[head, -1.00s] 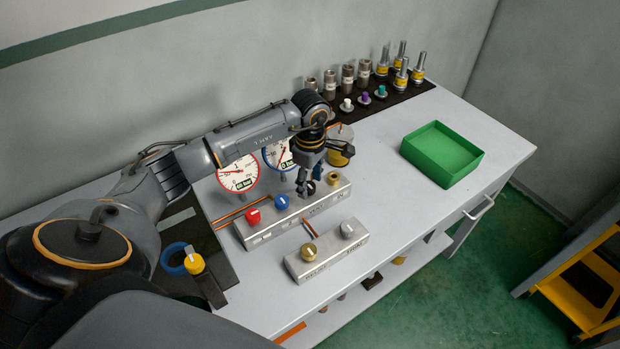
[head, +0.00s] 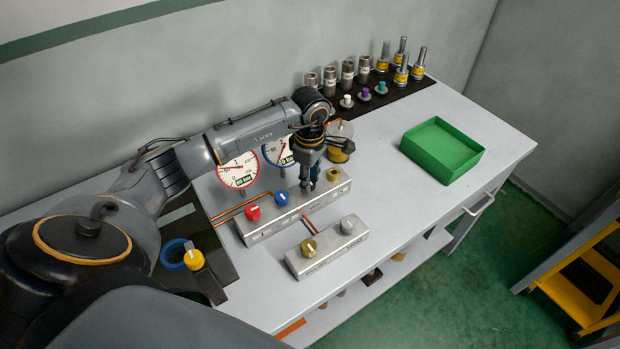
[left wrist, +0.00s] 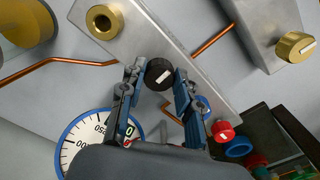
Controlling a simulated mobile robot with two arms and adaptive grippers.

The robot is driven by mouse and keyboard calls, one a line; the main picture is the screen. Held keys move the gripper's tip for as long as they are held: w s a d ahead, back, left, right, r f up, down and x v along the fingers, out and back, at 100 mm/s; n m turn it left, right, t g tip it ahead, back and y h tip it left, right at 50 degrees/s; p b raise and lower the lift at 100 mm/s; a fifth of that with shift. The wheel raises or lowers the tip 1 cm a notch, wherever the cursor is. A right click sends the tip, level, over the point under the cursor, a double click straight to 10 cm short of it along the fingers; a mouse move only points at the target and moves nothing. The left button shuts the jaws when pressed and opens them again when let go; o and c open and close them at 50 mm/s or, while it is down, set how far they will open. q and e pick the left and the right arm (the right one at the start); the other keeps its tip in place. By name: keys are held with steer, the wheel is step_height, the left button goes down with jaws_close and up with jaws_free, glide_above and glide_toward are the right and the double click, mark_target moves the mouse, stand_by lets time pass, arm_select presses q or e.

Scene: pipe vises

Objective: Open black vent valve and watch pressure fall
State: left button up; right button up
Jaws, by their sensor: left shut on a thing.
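The black vent valve knob (left wrist: 158,74) has a white mark and sits on a long metal block (head: 262,229). My left gripper (head: 310,185) reaches straight down to it. In the left wrist view, my left gripper's fingers (left wrist: 158,80) are shut on the knob, one on each side. In the head view the gripper hides most of the knob. A red-rimmed gauge (head: 238,170) and a blue-rimmed gauge (head: 279,151) stand behind the block. My arm covers part of both. The blue-rimmed gauge also shows in the left wrist view (left wrist: 85,140), partly hidden. My right gripper is not in view.
A shorter block (head: 327,250) stands in front. A green tray (head: 441,150) is at the right, with clear table around it. Several fittings stand on a dark mat at the back.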

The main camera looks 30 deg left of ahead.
arm_select(q)
steer(key=n+b, duration=0.2)
steer(key=n, duration=0.1)
steer(key=shift+w+f+n, duration=0.1)
steer(key=shift+n, duration=0.3)
steer(key=n+b, duration=0.2)
steer(key=n, duration=0.2)
steer(key=shift+a+n, duration=0.1)
steer(key=shift+n, duration=0.2)
steer(key=n+b, duration=0.1)
steer(key=n, duration=0.3)
steer(key=shift+b, duration=0.4)
steer(key=shift+a+n+b, duration=0.1)
steer(key=shift+n+b, duration=0.2)
steer(key=shift+n, duration=1.4)
steer(key=o, duration=1.2)
steer(key=shift+c, duration=0.2)
